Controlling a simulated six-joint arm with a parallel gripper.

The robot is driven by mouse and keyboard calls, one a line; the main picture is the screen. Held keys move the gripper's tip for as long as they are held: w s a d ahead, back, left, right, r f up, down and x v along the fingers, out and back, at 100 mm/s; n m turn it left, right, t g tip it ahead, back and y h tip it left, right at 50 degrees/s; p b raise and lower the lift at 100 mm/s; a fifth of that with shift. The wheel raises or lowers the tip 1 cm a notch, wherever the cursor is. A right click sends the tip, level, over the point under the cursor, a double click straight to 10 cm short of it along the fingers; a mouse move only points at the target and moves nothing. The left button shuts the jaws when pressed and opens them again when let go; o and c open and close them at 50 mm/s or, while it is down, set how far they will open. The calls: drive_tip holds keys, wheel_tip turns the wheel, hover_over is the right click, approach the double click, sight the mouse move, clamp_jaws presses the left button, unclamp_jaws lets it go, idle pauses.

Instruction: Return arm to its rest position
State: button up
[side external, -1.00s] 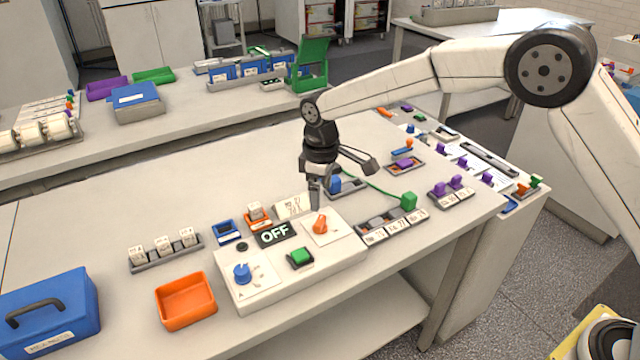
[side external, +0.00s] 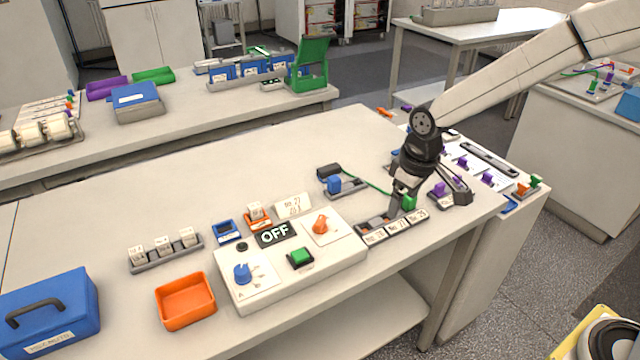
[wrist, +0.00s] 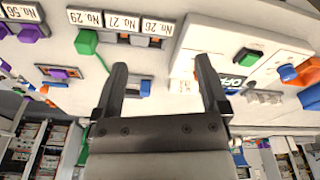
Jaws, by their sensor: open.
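My gripper (side external: 428,198) is over the right part of the bench in the side external view, close to the green connector (side external: 409,202) and the row of numbered slots (side external: 392,229). In the wrist view my gripper (wrist: 160,75) has its two dark fingers spread apart with nothing between them. The green connector also shows in the wrist view (wrist: 87,42), left of the fingers. I cannot tell from the side whether the fingers touch anything. The cycler box (side external: 335,262) shows OFF on its display (side external: 275,234), with an orange knob, a blue knob and a green button.
A blue plug holder (side external: 335,185) and purple plugs (side external: 438,188) stand near my gripper. An orange tray (side external: 186,301), a blue case (side external: 50,308) and a rack of small labelled cells (side external: 165,248) are at the left. The bench's back middle is clear.

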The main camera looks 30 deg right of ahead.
drive_tip(key=s+d+m, duration=0.1)
drive_tip(key=s+d, duration=0.1)
drive_tip(key=s, duration=0.4)
drive_tip(key=s+d+f+m+t, duration=0.1)
drive_tip(key=s+d+m, duration=0.1)
drive_tip(key=s, duration=0.5)
drive_tip(key=shift+d+f, duration=0.3)
drive_tip(key=shift+d, duration=0.4)
